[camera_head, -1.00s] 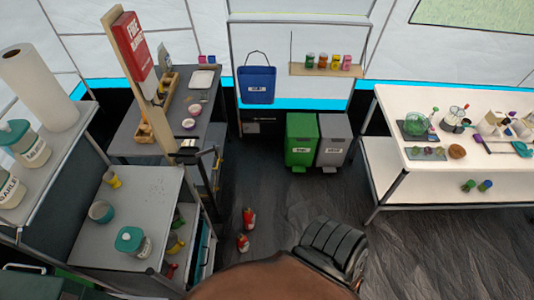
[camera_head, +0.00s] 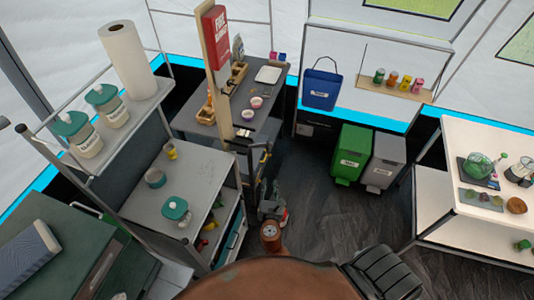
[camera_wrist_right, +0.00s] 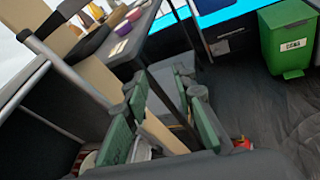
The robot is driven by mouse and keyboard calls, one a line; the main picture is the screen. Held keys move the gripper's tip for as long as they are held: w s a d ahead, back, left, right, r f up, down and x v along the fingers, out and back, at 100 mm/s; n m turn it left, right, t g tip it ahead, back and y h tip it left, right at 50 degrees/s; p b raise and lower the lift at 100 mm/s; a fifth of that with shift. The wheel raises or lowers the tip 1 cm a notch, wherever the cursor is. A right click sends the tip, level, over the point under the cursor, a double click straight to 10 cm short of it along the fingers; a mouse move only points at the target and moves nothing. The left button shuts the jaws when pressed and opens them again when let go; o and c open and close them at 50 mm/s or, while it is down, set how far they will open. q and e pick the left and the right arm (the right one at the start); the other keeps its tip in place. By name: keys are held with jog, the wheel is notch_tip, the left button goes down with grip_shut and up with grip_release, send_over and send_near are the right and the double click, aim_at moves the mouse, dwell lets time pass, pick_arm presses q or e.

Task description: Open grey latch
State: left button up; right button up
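I cannot pick out a grey latch for certain. A dark bracket-like fitting (camera_head: 243,138) sits low on the upright wooden post (camera_head: 216,75), above the grey shelf unit; it is small and its parts are unclear. My right gripper (camera_head: 271,207) is low in front of the shelf unit's right side, apart from the fitting. In the right wrist view my right gripper (camera_wrist_right: 160,112) has its green-padded fingers spread, with a gap between them. A beige strip shows behind that gap, and I see nothing held. My left gripper is not in view.
Green bin (camera_head: 350,155) and grey bin (camera_head: 383,165) stand at the back. The dark floor (camera_head: 335,215) before the bins is clear.

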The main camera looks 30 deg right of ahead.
aim_at(268, 152)
notch_tip(268, 152, up, 11)
jog(key=w+n+t+h, duration=0.1)
jog(key=n+t+h, duration=0.1)
jog(key=n, duration=0.1)
jog(key=x, duration=0.7)
jog(key=shift+w+r+p, duration=0.25)
jog(key=shift+w+p, duration=0.1)
jog(key=shift+p, duration=0.05)
jog(key=shift+d, duration=0.15)
grip_shut()
